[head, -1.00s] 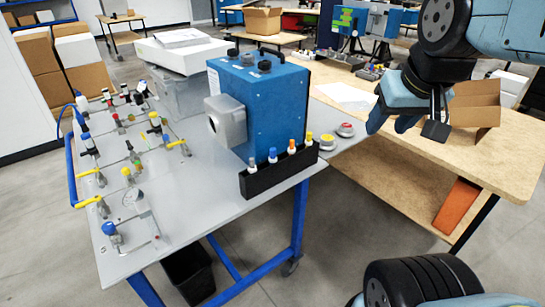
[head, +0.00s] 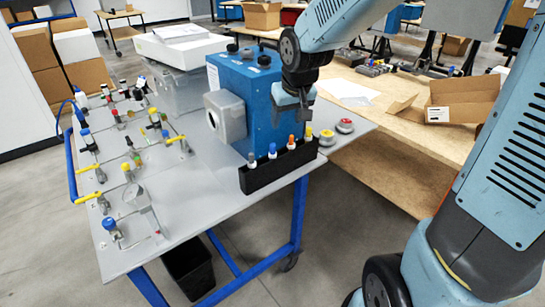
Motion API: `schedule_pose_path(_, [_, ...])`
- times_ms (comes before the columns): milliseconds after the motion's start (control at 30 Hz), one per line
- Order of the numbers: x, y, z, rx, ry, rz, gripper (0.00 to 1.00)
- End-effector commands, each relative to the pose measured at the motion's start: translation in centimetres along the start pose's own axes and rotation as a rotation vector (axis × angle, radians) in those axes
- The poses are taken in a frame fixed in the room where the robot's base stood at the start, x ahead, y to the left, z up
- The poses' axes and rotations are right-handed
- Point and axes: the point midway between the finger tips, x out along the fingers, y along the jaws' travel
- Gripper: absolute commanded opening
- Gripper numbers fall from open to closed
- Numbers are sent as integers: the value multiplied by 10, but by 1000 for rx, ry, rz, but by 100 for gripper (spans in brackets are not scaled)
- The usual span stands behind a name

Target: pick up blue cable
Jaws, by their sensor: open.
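A black rack (head: 280,172) at the front right of the grey table holds a row of upright capped pieces. One has a blue cap (head: 272,150), between a paler blue-white one (head: 252,160) on its left and an orange one (head: 291,142) on its right. A yellow one (head: 309,136) stands at the right end. A thin blue cable (head: 65,103) also loops at the table's left edge; which one is the task's cable I cannot tell. My gripper (head: 292,116) is open and points down above the rack, in front of the blue box, apart from the capped pieces.
The blue box (head: 256,95) with a grey round port (head: 225,117) stands just behind the rack. Round red and yellow buttons (head: 336,131) sit right of it. Valves and fittings (head: 130,160) fill the table's left side. The grey table front is clear.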

Motion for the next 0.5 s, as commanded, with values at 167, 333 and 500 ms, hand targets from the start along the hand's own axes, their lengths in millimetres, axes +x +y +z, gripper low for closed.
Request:
schedule_pose_path(167, [21, -14, -8, -20, -8, -28, 59])
schedule_pose_path(333, [34, -18, -10, -24, -9, -34, 59])
schedule_pose_path(500, [58, -19, -9, -25, -11, -35, 59])
